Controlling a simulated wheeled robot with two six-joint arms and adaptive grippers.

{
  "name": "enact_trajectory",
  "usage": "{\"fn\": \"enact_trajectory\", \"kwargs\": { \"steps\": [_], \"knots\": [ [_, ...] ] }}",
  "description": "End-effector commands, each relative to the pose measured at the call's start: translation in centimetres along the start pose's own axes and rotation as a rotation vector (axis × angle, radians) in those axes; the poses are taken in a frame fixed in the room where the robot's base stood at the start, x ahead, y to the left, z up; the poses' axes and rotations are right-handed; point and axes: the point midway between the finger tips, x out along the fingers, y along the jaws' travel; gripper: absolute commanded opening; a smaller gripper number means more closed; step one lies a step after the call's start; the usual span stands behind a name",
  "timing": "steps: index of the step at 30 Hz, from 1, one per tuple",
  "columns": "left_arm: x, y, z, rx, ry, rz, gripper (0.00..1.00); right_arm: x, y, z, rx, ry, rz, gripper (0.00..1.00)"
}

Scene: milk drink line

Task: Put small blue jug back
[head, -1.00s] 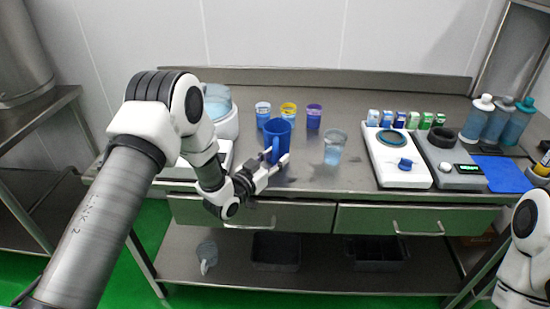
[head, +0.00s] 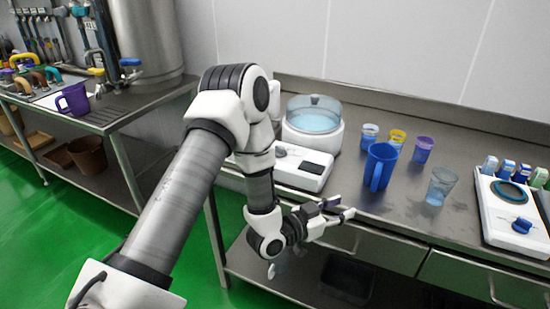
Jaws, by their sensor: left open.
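The small blue jug (head: 380,167) stands upright on the steel worktop, near its front edge, with its handle toward the front. My left gripper (head: 343,208) is open and empty, in front of and a little left of the jug, apart from it at the table's front edge. My right gripper is out of view.
A white machine with a clear bowl (head: 313,122) stands left. A purple jug (head: 73,99) sits on the left bench.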

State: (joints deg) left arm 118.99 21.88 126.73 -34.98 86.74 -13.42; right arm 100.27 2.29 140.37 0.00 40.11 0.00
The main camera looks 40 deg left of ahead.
Motion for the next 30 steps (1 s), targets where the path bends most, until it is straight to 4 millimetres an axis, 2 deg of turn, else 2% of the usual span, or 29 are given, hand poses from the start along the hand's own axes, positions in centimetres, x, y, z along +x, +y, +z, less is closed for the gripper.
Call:
{"fn": "enact_trajectory", "kwargs": {
  "steps": [1,2,3,5,6,7,9,10,12,15,18,30],
  "knots": [
    [-0.7,1.0,3.1,-0.021,-0.109,0.001,0.42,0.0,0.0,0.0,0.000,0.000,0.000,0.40],
    [-1.3,1.6,5.3,-0.039,-0.194,-0.004,0.42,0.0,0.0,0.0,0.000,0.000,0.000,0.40],
    [-2.7,2.6,8.8,-0.066,-0.328,-0.012,0.42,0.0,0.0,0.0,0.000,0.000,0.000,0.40],
    [-6.0,4.4,14.3,-0.112,-0.558,-0.036,0.42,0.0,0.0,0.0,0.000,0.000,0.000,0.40],
    [-8.8,5.5,17.6,-0.143,-0.715,-0.058,0.42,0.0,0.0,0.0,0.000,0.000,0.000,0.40],
    [-11.2,6.3,19.9,-0.165,-0.830,-0.079,0.42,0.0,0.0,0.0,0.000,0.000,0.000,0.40],
    [-17.0,8.0,23.7,-0.209,-1.074,-0.131,0.42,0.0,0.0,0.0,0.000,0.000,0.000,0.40],
    [-19.3,8.6,24.8,-0.225,-1.164,-0.155,0.42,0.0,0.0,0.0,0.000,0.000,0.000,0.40],
    [-23.8,9.7,26.3,-0.251,-1.330,-0.206,0.42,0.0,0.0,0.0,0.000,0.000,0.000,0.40],
    [-27.3,10.5,27.1,-0.271,-1.454,-0.251,0.42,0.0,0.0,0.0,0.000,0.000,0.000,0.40],
    [-27.9,10.6,27.1,-0.277,-1.476,-0.261,0.42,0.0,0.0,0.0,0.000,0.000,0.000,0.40],
    [-27.7,10.5,27.1,-0.276,-1.469,-0.258,0.42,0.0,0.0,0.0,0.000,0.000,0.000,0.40]
  ]
}}
